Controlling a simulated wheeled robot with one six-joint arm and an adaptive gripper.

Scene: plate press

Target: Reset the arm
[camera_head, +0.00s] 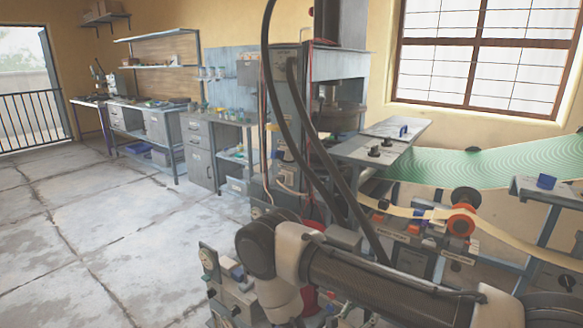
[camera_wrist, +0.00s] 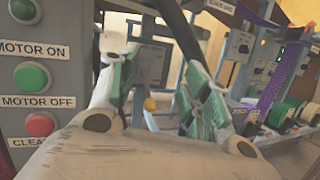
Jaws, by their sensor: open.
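My gripper (camera_wrist: 156,78) shows in the wrist view with its two green-and-white fingers spread apart, and nothing is between them. In the head view my arm (camera_head: 370,280) lies across the lower right foreground. I cannot make out the gripper there. At the left of the wrist view, close beside the left finger, is a grey control panel (camera_wrist: 65,40). It has a green button (camera_wrist: 33,76) under the label MOTOR ON and a red button (camera_wrist: 40,124) under MOTOR OFF. I see no contact between the fingers and the panel.
In the head view a press (camera_head: 340,118) stands behind my arm, with dark hoses in front. A green patterned sheet (camera_head: 480,163) runs right from it. An orange reel (camera_head: 461,220) sits below. Workbenches (camera_head: 200,125) line the back wall. Open concrete floor (camera_head: 110,230) lies left.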

